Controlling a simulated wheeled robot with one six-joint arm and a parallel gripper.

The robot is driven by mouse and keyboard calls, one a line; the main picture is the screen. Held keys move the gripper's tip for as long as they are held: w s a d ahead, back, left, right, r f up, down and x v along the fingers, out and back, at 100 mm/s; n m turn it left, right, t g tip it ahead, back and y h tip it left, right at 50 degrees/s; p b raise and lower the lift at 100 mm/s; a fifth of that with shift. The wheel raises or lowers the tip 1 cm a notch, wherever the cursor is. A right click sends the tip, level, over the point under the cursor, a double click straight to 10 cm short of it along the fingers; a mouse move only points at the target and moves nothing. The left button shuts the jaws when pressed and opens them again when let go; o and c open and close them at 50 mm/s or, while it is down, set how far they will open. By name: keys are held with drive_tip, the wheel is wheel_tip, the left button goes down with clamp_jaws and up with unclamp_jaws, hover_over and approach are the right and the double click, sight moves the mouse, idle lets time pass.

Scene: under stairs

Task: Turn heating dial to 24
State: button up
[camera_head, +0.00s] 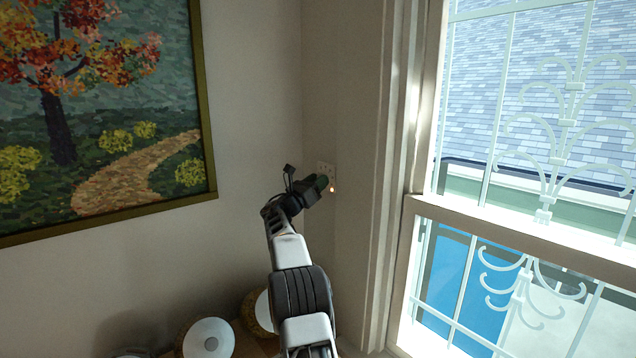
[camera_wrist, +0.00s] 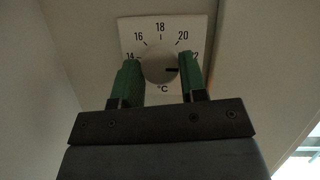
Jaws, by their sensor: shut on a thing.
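The heating dial (camera_wrist: 160,66) is a round pale knob on a white square plate (camera_wrist: 190,25) with printed numbers and °C. In the wrist view 14, 16, 18 and 20 show, and part of 22 beside the right finger. The knob's dark mark points right and slightly down, past the visible 22; any number there is hidden by the finger. My gripper (camera_wrist: 159,62) has its green fingers shut on the knob, one on each side. In the head view the plate (camera_head: 326,169) is on the narrow wall by the window, with my gripper (camera_head: 319,184) against it.
A framed tree painting (camera_head: 105,110) hangs on the left wall. A barred window (camera_head: 530,180) stands to the right, with its frame close to the dial. Round pale-topped objects (camera_head: 208,338) sit low at the bottom left. A small orange glow shows beside the gripper.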

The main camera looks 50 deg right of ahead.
drive_tip(key=shift+m, duration=0.3)
drive_tip(key=shift+w+m+g+y+p, duration=0.15)
drive_tip(key=shift+m+g+p, duration=0.9)
drive_tip(key=shift+m, duration=0.9)
drive_tip(key=shift+w+m+g+y+p, duration=0.15)
drive_tip(key=shift+m+g+p, duration=0.65)
drive_tip(key=shift+m+g, duration=0.8)
drive_tip(key=shift+s+f+m+t, duration=0.1)
drive_tip(key=shift+m+t, duration=0.25)
drive_tip(key=shift+m, duration=0.2)
drive_tip(key=o, duration=0.9)
drive_tip(key=shift+a, duration=0.1)
drive_tip(key=b+v, duration=0.5)
drive_tip(key=v, duration=0.8)
drive_tip(key=shift+a+b, duration=0.25)
drive_tip(key=shift+b, duration=0.1)
